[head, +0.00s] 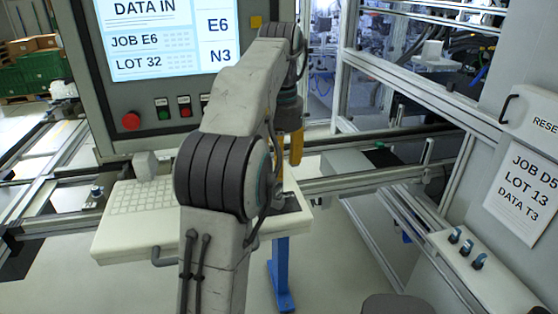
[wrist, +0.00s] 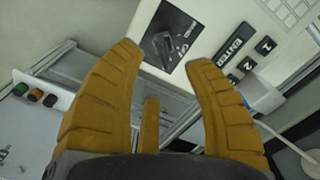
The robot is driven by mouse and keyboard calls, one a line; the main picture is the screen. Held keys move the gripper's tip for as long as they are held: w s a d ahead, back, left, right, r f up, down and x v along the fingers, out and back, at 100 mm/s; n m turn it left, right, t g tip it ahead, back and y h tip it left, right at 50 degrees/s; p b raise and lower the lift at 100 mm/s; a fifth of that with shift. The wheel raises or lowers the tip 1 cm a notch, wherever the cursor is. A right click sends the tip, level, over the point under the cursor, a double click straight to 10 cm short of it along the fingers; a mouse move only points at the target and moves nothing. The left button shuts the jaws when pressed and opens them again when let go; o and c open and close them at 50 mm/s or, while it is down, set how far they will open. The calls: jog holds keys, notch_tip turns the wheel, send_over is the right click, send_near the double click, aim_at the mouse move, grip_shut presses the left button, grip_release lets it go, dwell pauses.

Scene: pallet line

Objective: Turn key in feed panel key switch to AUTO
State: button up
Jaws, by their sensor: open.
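The feed panel key switch (wrist: 168,38) shows in the wrist view as a black square plate with a dark raised key or knob in its middle. Its white lettering is too blurred and tilted for me to read the setting. In the head view a dark plate (head: 287,204) lies at the right end of the pale keyboard desk, partly hidden by my arm. My gripper (wrist: 164,56) is open and empty, with its orange fingers spread on either side of the plate. In the head view my gripper (head: 296,158) points down above the desk's right end, apart from the plate.
The pale desk (head: 125,235) carries a keyboard (head: 140,197). Behind it stands a screen (head: 165,35) with a red button (head: 131,121) below. In the wrist view an ENTER key (wrist: 229,54) sits beside the plate. A grey cabinet with a RESET label (head: 530,115) stands at right.

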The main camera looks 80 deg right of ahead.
aim_at(278, 186)
jog(key=shift+f+b, duration=0.85)
jog(key=shift+f, duration=2.5)
jog(key=shift+o, duration=0.2)
grip_shut()
jog(key=m+p, duration=0.1)
jog(key=m, duration=0.2)
jog(key=shift+a+r+m, duration=0.1)
jog(key=shift+m, duration=0.2)
jog(key=m+p, duration=0.1)
jog(key=m, duration=0.4)
jog(key=shift+w+p, duration=0.15)
jog(key=shift+p, duration=0.2)
jog(key=shift+m, duration=0.7)
